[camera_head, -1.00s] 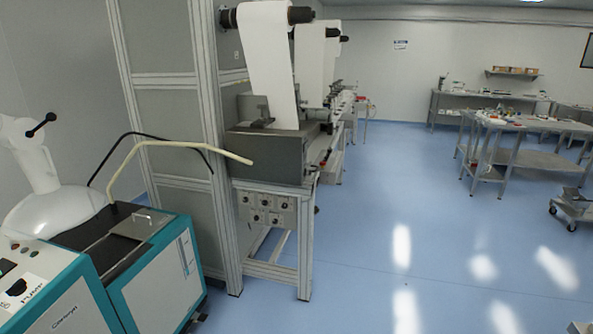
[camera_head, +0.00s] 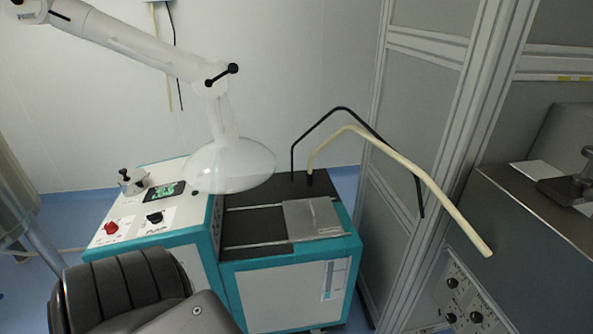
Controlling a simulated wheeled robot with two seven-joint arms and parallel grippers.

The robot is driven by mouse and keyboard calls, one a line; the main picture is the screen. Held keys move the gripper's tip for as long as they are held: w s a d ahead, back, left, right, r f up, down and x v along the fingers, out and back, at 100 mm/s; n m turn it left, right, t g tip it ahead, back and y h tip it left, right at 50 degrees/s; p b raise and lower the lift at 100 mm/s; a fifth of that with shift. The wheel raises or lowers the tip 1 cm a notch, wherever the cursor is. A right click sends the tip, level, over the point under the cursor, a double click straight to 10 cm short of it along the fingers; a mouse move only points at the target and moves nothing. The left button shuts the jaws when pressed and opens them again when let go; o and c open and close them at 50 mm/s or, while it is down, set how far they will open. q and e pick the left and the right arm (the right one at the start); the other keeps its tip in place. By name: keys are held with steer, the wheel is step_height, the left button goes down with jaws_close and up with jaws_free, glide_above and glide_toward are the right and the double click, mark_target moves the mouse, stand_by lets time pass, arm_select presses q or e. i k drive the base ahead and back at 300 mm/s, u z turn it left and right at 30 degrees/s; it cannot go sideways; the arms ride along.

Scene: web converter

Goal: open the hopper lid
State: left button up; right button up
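The hopper lid appears to be the grey metal plate (camera_head: 312,219) with a small handle. It lies flat on the dark top of the teal and white machine (camera_head: 290,290), toward its right side. Two pale rails run left from it across the dark top. Neither gripper is in view.
A translucent hood (camera_head: 232,165) on a white jointed arm hangs over the machine's left part. A cream bent tube (camera_head: 400,170) and a black hose (camera_head: 343,110) arch rightward from the machine top. A control panel (camera_head: 150,215) is at left. Grey framed panels (camera_head: 420,120) stand at right.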

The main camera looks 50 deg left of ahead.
mark_target(306, 219)
steer(key=u, duration=0.35)
steer(key=i, duration=1.15)
steer(key=u, duration=0.35)
